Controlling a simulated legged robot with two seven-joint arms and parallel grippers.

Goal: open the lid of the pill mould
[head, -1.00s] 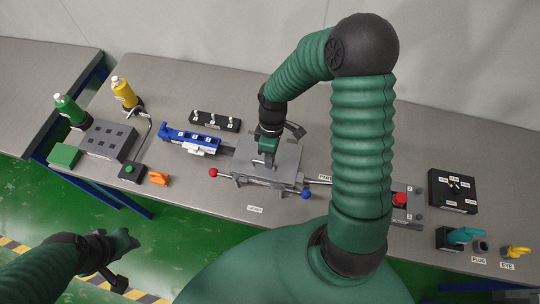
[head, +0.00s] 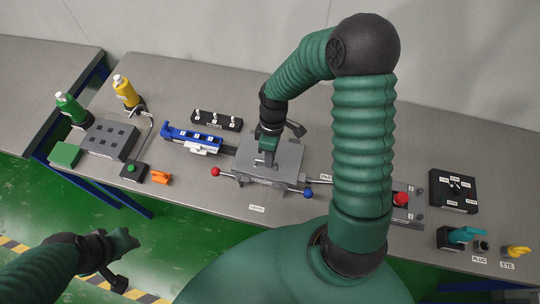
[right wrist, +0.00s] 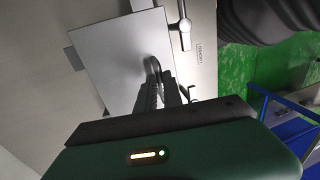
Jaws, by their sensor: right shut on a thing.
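The pill mould (head: 285,182) seems to be the grey metal unit in the middle of the bench. Its flat grey lid (head: 288,154) also shows as a pale plate in the right wrist view (right wrist: 115,60). A small curved handle (right wrist: 152,64) stands on the lid. My right gripper (head: 267,158) reaches down over the lid and is shut on the handle; its dark fingers show in the right wrist view (right wrist: 160,92). The fingers partly hide the handle. The lid looks flat on the mould. My left gripper (head: 122,258) hangs low at the left, away from the bench; its jaws are unclear.
A red ball lever (head: 215,171) and a blue ball lever (head: 308,193) flank the mould. A blue device (head: 190,138) and a black switch box (head: 216,121) stand left of it. A green bottle (head: 70,108) and yellow bottle (head: 126,92) stand far left.

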